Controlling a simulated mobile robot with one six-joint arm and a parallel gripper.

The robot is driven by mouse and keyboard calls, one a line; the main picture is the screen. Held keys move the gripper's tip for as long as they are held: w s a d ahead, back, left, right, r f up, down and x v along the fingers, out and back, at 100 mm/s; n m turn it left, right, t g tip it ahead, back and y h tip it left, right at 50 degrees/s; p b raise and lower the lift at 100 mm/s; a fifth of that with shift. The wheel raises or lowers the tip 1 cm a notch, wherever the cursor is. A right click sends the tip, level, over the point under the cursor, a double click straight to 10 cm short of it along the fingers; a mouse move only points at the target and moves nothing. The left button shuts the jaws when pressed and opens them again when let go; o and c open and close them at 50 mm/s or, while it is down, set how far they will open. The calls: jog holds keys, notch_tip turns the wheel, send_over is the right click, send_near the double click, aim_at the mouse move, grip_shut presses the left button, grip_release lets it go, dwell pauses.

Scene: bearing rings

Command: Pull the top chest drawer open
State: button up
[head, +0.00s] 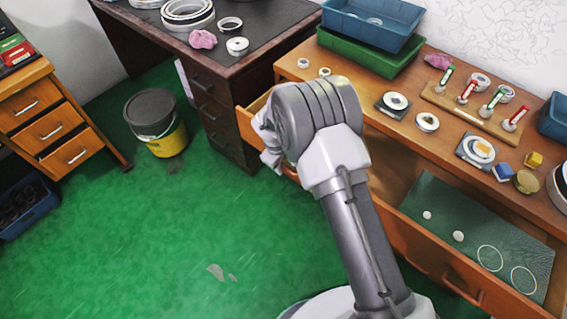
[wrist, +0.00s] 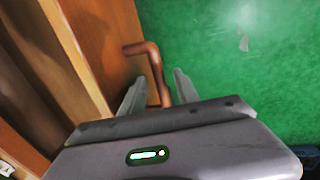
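The wooden chest (head: 300,62) stands along the right in the head view. One of its drawers (head: 246,128) shows behind my gripper and appears to stand partly out; my arm hides much of it. In the wrist view the orange-brown drawer front (wrist: 105,35) is at left, with a copper-coloured bar handle (wrist: 153,65) on it. My gripper (wrist: 159,92) has its two grey fingers apart, one on each side of the handle bar, with gaps visible. In the head view my gripper (head: 270,150) is at the drawer front, and its fingertips are hard to make out.
Another chest drawer (head: 420,240) at lower right stands open, with a green mat inside. Rings, a wooden rack (head: 465,115) and a blue bin (head: 370,22) crowd the chest top. A dark desk (head: 215,110) and a yellow-black bucket (head: 160,125) stand left. Green floor is clear between.

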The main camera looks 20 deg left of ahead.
jog(key=s+r+p, duration=0.1)
jog(key=r+p, duration=0.2)
jog(key=r, duration=0.5)
jog(key=s+a+r+p, duration=0.1)
jog(key=s+r+p, duration=0.1)
jog(key=r, duration=0.7)
jog(key=shift+p, duration=0.55)
jog(key=shift+a, duration=0.1)
jog(key=d+r+m, duration=0.5)
jog(key=d+r, duration=0.4)
jog(key=r, duration=0.4)
jog(key=s+d+r+m+t+y, duration=0.2)
jog(key=s+d+r+m, duration=0.45)
jog(key=d+r, duration=0.5)
jog(key=s+d+r+m+t, duration=0.1)
jog(key=s+d+m, duration=0.2)
jog(key=s, duration=0.4)
jog(key=s+d+r+m, duration=0.1)
jog(key=s+d+m, duration=0.2)
jog(key=s, duration=0.4)
jog(key=shift+s+d+r+t+y, duration=0.3)
jog(key=shift+s+d+t+y, duration=0.1)
jog(key=shift+d, duration=0.25)
jog(key=shift+o, duration=0.4)
jog(key=shift+w+m, duration=0.1)
jog(key=shift+m, duration=0.15)
